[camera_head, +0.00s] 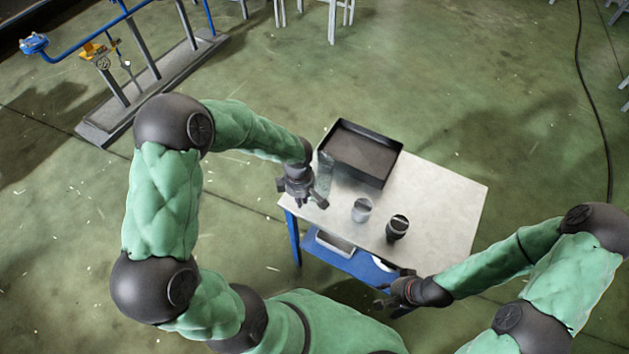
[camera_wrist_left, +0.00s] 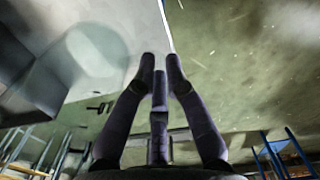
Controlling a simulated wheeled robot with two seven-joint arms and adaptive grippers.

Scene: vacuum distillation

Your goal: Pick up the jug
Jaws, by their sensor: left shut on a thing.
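A clear, see-through jug (camera_head: 324,174) is at the left side of the table, against the dark tray. It also shows as a faint round outline in the left wrist view (camera_wrist_left: 97,45), left of the fingers. My left gripper (camera_head: 308,204) is beside it, at the table's left edge. In the left wrist view its fingers (camera_wrist_left: 160,68) are close together, shut on the jug; the gripped part is too faint to make out. I cannot tell whether the jug is clear of the table. My right gripper (camera_head: 382,296) is at the table's front edge, too small to read.
The table (camera_head: 445,205) has a dark tray (camera_head: 388,173) at the back. A grey cup (camera_head: 361,211) and a black container (camera_head: 397,229) stand near the front. The right part of the top is clear. A blue lower shelf (camera_head: 345,266) holds a few things.

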